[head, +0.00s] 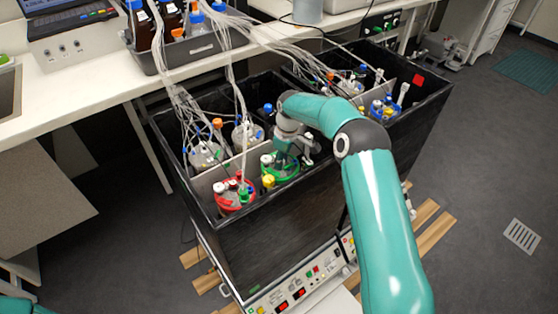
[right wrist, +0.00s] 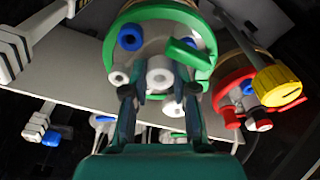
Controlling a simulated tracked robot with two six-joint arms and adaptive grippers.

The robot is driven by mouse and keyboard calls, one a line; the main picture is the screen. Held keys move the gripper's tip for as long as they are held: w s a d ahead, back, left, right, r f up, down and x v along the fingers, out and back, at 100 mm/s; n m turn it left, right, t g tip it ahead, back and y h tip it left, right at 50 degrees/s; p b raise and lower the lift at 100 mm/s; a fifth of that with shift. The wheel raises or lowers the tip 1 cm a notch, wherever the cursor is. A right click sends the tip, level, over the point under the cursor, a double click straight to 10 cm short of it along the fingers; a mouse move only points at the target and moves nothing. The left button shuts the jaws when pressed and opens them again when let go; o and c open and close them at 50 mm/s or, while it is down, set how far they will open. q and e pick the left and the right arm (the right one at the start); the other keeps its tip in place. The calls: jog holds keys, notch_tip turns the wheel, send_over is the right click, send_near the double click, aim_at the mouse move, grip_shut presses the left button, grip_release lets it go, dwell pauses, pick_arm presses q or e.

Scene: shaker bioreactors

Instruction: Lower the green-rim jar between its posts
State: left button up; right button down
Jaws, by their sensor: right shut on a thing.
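The green-rim jar (head: 284,178) is in the front part of the black shaker box in the head view, right of the red-rim jar (head: 235,196). My right gripper (head: 285,157) reaches down over its lid from the right. In the right wrist view the green rim and grey lid of the jar (right wrist: 150,45) fill the top middle. There my right gripper (right wrist: 160,98) has its two dark fingers closed at the lid's near ports. The jar's lower body and its posts are hidden, so I cannot tell how deep it sits. My left gripper is not in view.
The red-rim jar, also in the right wrist view (right wrist: 238,84), is close beside it. A pale divider (head: 222,172) runs behind them. White tubes (head: 232,80) hang into the box (head: 300,225) from the bench. More jars stand at the back and right.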

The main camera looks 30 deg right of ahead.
jog(key=shift+f+b, duration=0.3)
jog(key=shift+f, duration=0.1)
dwell(0.3)
jog(key=c, duration=0.8)
grip_release()
jog(key=shift+c, duration=0.2)
notch_tip(320, 180, up, 12)
jog(key=s, duration=0.1)
jog(key=shift+d+f, duration=0.15)
jog(key=shift+d, duration=0.25)
